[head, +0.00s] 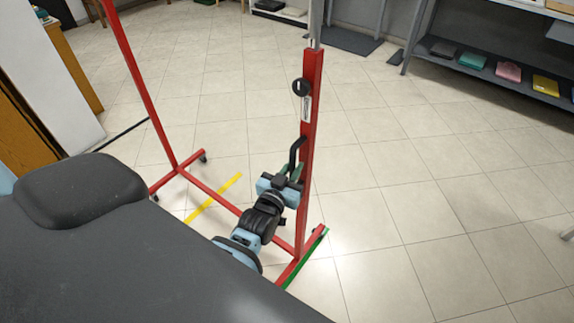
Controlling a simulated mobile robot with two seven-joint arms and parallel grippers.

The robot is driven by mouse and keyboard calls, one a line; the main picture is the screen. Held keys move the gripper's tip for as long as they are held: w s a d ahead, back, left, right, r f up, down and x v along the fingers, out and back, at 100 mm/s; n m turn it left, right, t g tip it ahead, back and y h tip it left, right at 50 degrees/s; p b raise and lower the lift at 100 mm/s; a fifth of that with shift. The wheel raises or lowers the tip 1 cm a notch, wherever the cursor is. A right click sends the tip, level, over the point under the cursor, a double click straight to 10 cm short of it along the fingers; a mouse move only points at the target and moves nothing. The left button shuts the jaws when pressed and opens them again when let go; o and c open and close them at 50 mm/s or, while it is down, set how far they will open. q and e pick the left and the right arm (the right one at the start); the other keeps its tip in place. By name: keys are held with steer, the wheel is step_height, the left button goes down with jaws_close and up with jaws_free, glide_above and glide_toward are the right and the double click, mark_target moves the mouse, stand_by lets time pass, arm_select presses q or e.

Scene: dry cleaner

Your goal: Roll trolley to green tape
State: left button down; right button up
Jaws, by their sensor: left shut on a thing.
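The trolley is a red wheeled frame with two uprights; its near upright (308,140) stands right of centre and its far upright (140,75) to the left. A black handle (296,150) sticks out from the near upright. My left gripper (291,168) is shut on this handle, its fingers partly hidden. The green tape (307,259) is a strip on the floor along the right side of the trolley's near foot; the foot lies right beside it, and I cannot tell whether it overlaps the tape. My right gripper is not in view.
A yellow tape strip (214,198) crosses the floor under the trolley's base bar. A grey shelf (500,76) with folded coloured items stands at the back right. A dark mat (346,40) lies at the back. The tiled floor right of the trolley is clear.

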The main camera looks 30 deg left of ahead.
arm_select(q)
steer(key=shift+d, duration=0.3)
steer(key=c, duration=1.4)
jaws_free()
steer(key=shift+d, duration=0.15)
steer(key=shift+c, duration=0.2)
steer(key=shift+s, duration=0.15)
steer(key=s, duration=0.7)
steer(key=shift+s+d, duration=0.25)
steer(key=shift+d, duration=0.15)
